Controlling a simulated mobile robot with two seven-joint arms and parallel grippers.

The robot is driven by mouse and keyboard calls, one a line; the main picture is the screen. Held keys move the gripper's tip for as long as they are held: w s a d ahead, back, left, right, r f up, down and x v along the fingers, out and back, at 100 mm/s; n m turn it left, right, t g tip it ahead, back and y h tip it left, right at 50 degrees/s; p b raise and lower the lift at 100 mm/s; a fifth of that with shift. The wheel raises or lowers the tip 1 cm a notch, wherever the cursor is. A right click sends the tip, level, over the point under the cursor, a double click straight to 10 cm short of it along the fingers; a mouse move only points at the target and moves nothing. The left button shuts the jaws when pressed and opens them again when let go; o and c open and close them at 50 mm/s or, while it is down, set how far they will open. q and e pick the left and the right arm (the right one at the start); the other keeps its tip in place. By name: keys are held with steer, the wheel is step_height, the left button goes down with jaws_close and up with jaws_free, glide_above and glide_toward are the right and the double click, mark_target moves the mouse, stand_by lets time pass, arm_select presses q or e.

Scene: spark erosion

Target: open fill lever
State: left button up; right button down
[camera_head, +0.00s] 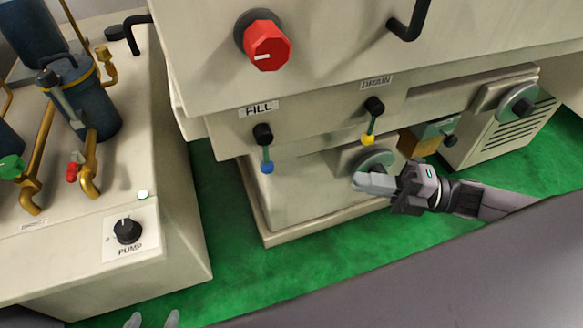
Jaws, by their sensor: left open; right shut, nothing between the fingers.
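The fill lever (266,154) hangs down from a black pivot under the FILL label (259,108) and ends in a blue knob. The drain lever (371,124), with a yellow knob, hangs under the DRAIN label to its right. My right gripper (358,181) is shut and empty, in front of the round grey dial below the drain lever, to the right of and a little lower than the blue knob. I cannot tell whether it touches the dial. My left gripper (152,321) shows only its two fingertips at the bottom edge, apart and empty, far below the fill lever.
A red knob (265,46) and a black handle (408,20) are on the machine above the levers. A cabinet with a pump knob (127,231), pipes and blue tanks stands at left. Green floor (240,270) lies open in front. A vented box (505,130) is at right.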

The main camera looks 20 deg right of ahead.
steer(key=p, duration=0.2)
glide_toward(265, 152)
steer(key=w+a+f, duration=0.2)
steer(key=a+f, duration=0.2)
steer(key=shift+w+a, duration=0.45)
